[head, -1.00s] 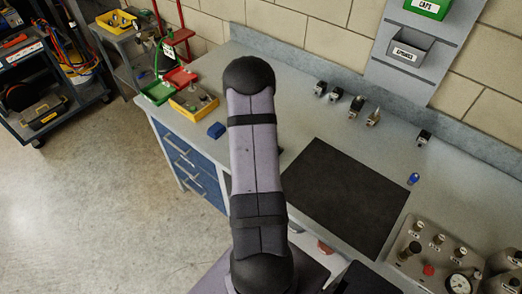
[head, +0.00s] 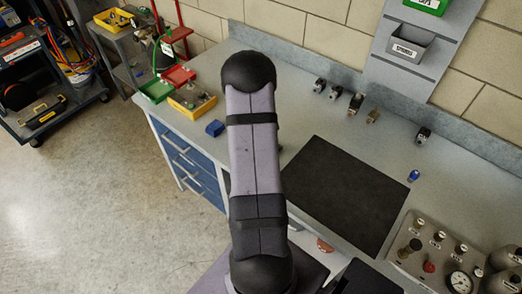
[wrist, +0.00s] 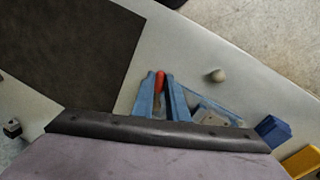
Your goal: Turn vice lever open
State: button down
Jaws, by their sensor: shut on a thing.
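My gripper (wrist: 161,93) shows in the wrist view as two blue fingers, shut on a thin red-ended lever (wrist: 160,80) between them. I take this to be the vice lever; its lower part is hidden. Just right of the fingers is a blue and grey fixture (wrist: 212,114), likely the vice, partly hidden by my wrist. A pale round knob (wrist: 215,75) stands beyond it. In the head view my arm hides the gripper, lever and vice, so how far the lever is turned cannot be told there.
A black mat (head: 343,196) lies on the grey bench. A blue block (head: 215,128) and a yellow bin (head: 192,103) are at the left end. Several small fittings line the back. A gauge panel (head: 435,250) stands at front right.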

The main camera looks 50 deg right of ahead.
jog(key=n, duration=0.1)
jog(key=s+n, duration=0.1)
jog(key=n, duration=0.1)
jog(key=shift+s+d+n+h+b, duration=0.3)
jog(key=shift+d, duration=0.05)
jog(key=n, duration=0.1)
jog(key=s+d+n+t, duration=0.1)
jog(key=n, duration=0.1)
jog(key=shift+s+r+n+h, duration=0.1)
jog(key=shift+s+n+h, duration=0.05)
jog(key=shift+n+h, duration=0.15)
jog(key=d+n+p, duration=0.1)
jog(key=n, duration=0.1)
jog(key=s+n+p, duration=0.1)
jog(key=n, duration=0.1)
jog(key=shift+d+r+t, duration=0.1)
jog(key=shift+d+t, duration=0.2)
jog(key=shift+d, duration=0.1)
jog(key=shift+s+d+n+t+p, duration=0.15)
jog(key=shift+d+n+p, duration=0.25)
jog(key=shift+n, duration=0.45)
jog(key=shift+d+n+t+p, duration=0.15)
jog(key=shift+d+n+p, duration=0.25)
jog(key=shift+n, duration=0.45)
jog(key=shift+h, duration=0.3)
jog(key=c, duration=1.7)
grip_release()
jog(key=shift+a, duration=0.1)
jog(key=shift+c, duration=0.2)
